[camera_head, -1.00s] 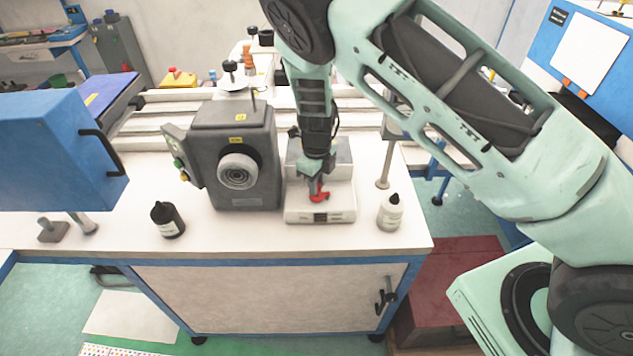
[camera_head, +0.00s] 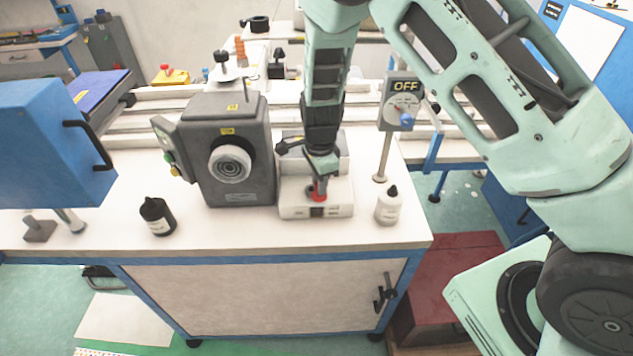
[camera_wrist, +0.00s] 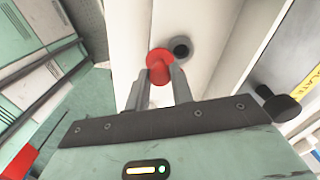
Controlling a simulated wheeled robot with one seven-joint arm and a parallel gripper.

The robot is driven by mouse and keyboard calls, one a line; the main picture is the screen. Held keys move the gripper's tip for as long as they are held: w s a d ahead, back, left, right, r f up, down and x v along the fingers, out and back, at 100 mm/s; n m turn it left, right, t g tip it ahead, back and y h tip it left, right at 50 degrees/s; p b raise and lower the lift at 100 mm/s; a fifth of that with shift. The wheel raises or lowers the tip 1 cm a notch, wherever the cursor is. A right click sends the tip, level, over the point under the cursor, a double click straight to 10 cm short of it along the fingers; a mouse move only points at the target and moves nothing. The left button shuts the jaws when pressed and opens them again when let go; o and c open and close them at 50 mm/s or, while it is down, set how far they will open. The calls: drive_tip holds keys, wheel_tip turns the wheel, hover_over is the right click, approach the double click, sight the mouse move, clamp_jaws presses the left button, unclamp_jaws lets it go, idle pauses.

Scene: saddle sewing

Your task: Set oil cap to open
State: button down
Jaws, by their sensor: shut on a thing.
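The red oil cap (camera_wrist: 159,62) is between my gripper's fingers in the wrist view. My gripper (camera_wrist: 163,76) is shut on it. A dark round opening (camera_wrist: 181,47) shows right beside the cap on the white machine. Whether the cap touches the opening's rim is unclear. In the head view, my gripper (camera_head: 320,183) points down over the front of the small white machine (camera_head: 300,208). The red cap (camera_head: 319,195) shows there only in part, as the gripper covers much of it.
A grey machine with a round dial (camera_head: 230,165) stands close on the left. A dark bottle (camera_head: 157,216) and a white bottle (camera_head: 388,206) stand near the table's front. A post with an OFF sign (camera_head: 400,100) rises at the right. The front tabletop is mostly clear.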

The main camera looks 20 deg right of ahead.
drive_tip(key=n, duration=0.1)
drive_tip(key=n+b, duration=0.1)
drive_tip(key=n, duration=0.1)
drive_tip(key=d+n, duration=0.1)
drive_tip(key=shift+s+n+b, duration=0.25)
drive_tip(key=shift+n+b, duration=0.05)
drive_tip(key=shift+d+n+b, duration=0.35)
drive_tip(key=shift+n, duration=0.8)
drive_tip(key=shift+d+n+b, duration=0.3)
drive_tip(key=shift+n+b, duration=0.05)
drive_tip(key=shift+n, duration=0.8)
drive_tip(key=c, duration=1.2)
unclamp_jaws()
drive_tip(key=shift+s, duration=0.1)
wheel_tip(320, 180, up, 18)
drive_tip(key=b, duration=0.3)
drive_tip(key=shift+f, duration=0.25)
